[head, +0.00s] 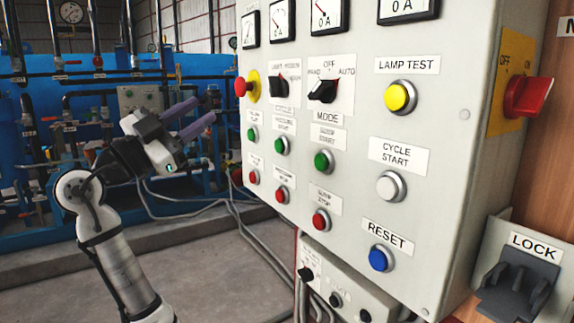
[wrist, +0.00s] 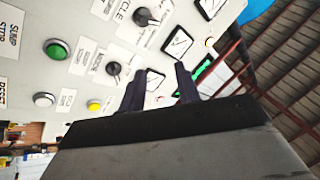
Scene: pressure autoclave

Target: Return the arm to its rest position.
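My gripper (head: 204,110) is at the left of the head view, raised in front of the grey control panel (head: 450,190) and left of its left edge. Its two dark fingers are apart with nothing held between them. In the wrist view the gripper's fingers (wrist: 160,79) also stand apart, with the panel's face behind them. My gripper appears clear of the panel, though the exact distance is hard to tell.
The panel carries a red emergency button (head: 242,87), a mode switch (head: 322,90), a blue reset button (head: 380,258) and a red power handle (head: 527,96). A lock bracket (head: 516,284) sticks out lower right. Blue tanks and pipes stand behind; the floor (head: 225,275) is open.

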